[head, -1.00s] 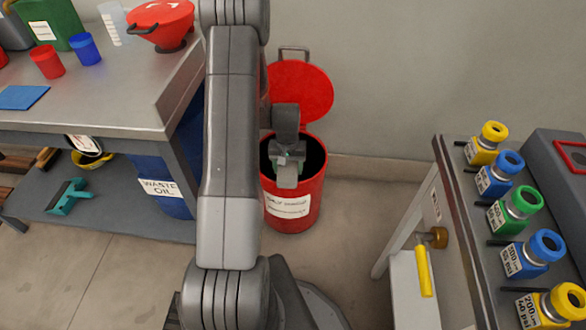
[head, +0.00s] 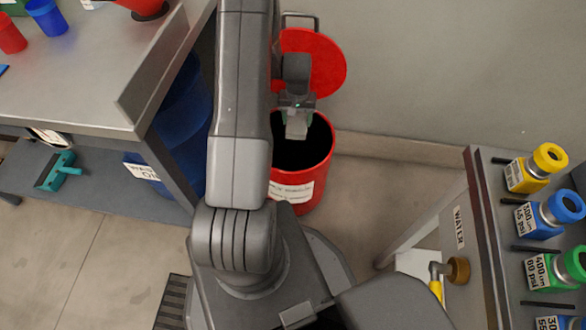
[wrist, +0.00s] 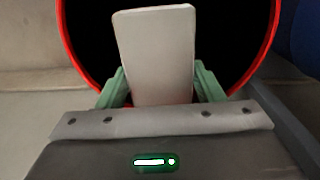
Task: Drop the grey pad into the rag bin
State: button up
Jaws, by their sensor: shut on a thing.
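The grey pad (wrist: 155,50) is a pale flat block held between the green fingers of my gripper (wrist: 160,90) in the wrist view. In the head view the pad (head: 297,129) hangs below my gripper (head: 297,106), in front of the dark bin mouth. The rag bin (head: 314,175) is a red round can with a white label and its red lid (head: 325,62) tipped open at the back. In the wrist view the bin's red rim (wrist: 268,45) curves around the pad, with the dark inside beyond it. The pad's exact height over the rim is hard to tell.
A metal workbench (head: 75,90) stands at the left, with a blue waste drum (head: 180,125) beneath it. A rack (head: 490,240) with several coloured bottles stands at the right, with a brass tap (head: 457,270). Open floor lies between bin and rack.

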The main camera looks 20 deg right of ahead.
jog(key=shift+f+b, duration=0.6)
jog(key=shift+f, duration=0.9)
jog(key=o, duration=1)
notch_tip(320, 180, up, 14)
jog(key=p, duration=0.3)
jog(key=shift+f, duration=0.15)
